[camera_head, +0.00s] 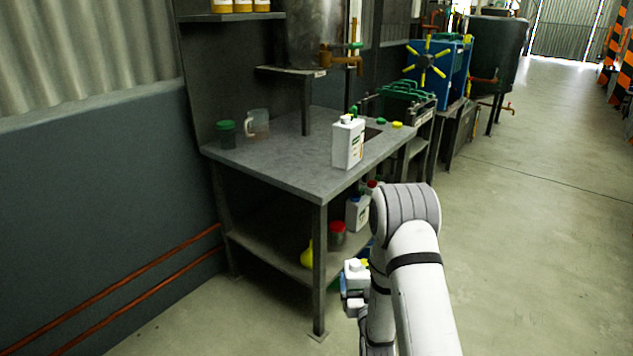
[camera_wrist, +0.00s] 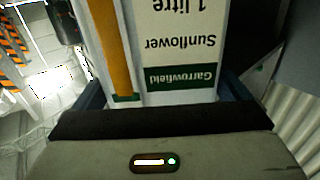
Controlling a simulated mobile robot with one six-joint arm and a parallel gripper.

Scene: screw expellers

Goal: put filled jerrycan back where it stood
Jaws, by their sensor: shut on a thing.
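My gripper (camera_wrist: 165,88) is shut on a white jerrycan (camera_wrist: 185,40), with a dark blue finger on either side of it. Its green and white label reads "Garrowfield Sunflower 1 litre" upside down in the wrist view. An amber strip runs along its side. A second white jerrycan (camera_head: 348,143) stands upright on the grey bench top (camera_head: 275,165). A third (camera_head: 357,213) is on the lower shelf.
A dark green-lidded pot (camera_head: 227,134) and a clear jug (camera_head: 258,123) stand at the bench's back left. Green and yellow caps (camera_head: 397,124) lie near its right end. The lower shelf holds a red-lidded jar (camera_head: 337,235) and a yellow item (camera_head: 306,254). Open floor (camera_head: 540,220) lies right.

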